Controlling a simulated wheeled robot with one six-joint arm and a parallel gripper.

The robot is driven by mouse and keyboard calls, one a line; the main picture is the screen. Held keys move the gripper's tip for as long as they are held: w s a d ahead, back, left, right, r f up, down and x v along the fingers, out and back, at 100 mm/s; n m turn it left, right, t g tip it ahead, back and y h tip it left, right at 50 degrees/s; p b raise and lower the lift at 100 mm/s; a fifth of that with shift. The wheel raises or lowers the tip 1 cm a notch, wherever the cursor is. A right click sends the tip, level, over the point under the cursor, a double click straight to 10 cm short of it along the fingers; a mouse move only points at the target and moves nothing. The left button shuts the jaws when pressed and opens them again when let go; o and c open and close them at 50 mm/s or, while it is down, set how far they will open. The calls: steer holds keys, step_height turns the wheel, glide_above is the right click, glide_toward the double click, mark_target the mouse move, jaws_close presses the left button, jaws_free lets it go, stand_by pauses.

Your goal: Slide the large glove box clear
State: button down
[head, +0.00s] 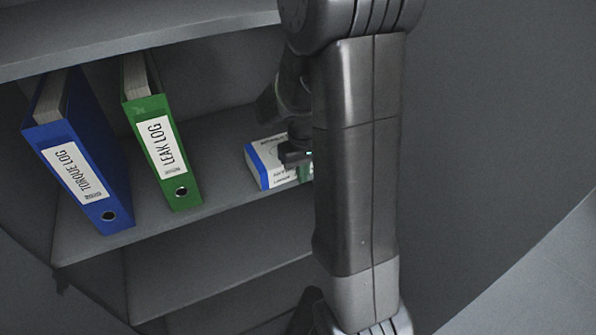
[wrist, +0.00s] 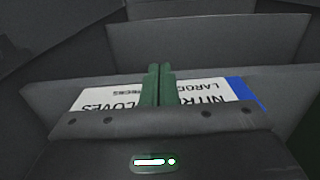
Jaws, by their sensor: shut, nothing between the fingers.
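The large glove box (head: 268,160) is white with a blue end and lies on the shelf, partly hidden behind my arm in the head view. In the wrist view its lettered white face (wrist: 115,96) and blue end (wrist: 245,93) show beyond my gripper, with text reading in part "NITR" and "LOVES". My gripper (wrist: 157,70) has its two green fingers together, with nothing between them. The fingers overlap the box in the wrist view; I cannot tell whether they touch it. In the head view the gripper is mostly hidden by my arm.
A blue "TORQUE LOG" binder (head: 85,160) and a green "LEAK LOG" binder (head: 163,145) stand left of the box on the same shelf (head: 225,190). Bare shelf lies between the green binder and the box. Another shelf (head: 150,30) runs above.

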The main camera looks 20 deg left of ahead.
steer(key=shift+w+a, duration=0.4)
steer(key=shift+a, duration=0.15)
